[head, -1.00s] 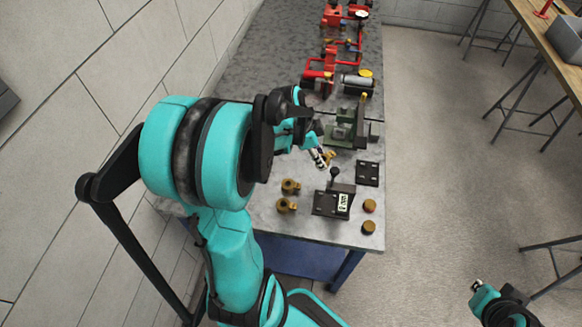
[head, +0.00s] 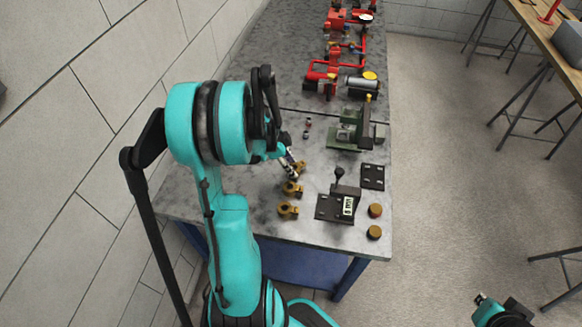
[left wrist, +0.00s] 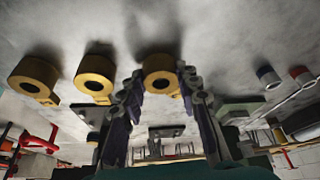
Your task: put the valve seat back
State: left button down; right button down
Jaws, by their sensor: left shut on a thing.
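Three brass ring-shaped parts with side lugs form a row on the grey bench top: the nearest (head: 287,209), the middle (head: 292,188) and the far one (head: 299,168). I cannot tell by looks which is called the valve seat. My left gripper (head: 291,165) points down and is shut on the far ring. In the left wrist view this ring (left wrist: 160,76) sits between the fingertips (left wrist: 160,83), beside the other two rings. I cannot tell whether it touches the bench. My right gripper (head: 480,299) is low at the right, away from the bench; its jaws are too small to read.
Right of the rings stand a black block with a label (head: 338,206), two brass caps (head: 375,211) and a black plate (head: 373,176). A green vise (head: 350,130) and the red pumpset (head: 335,72) are further back. Small red and dark parts (head: 308,125) lie behind the gripper.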

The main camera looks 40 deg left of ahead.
pick_arm(q)
jog(key=shift+r, duration=0.1)
jog(key=shift+d, duration=0.1)
jog(key=c, duration=1.1)
grip_release()
jog(key=shift+r, duration=0.15)
jog(key=p+v, duration=0.3)
jog(key=v, duration=0.9)
jog(key=shift+p, duration=0.4)
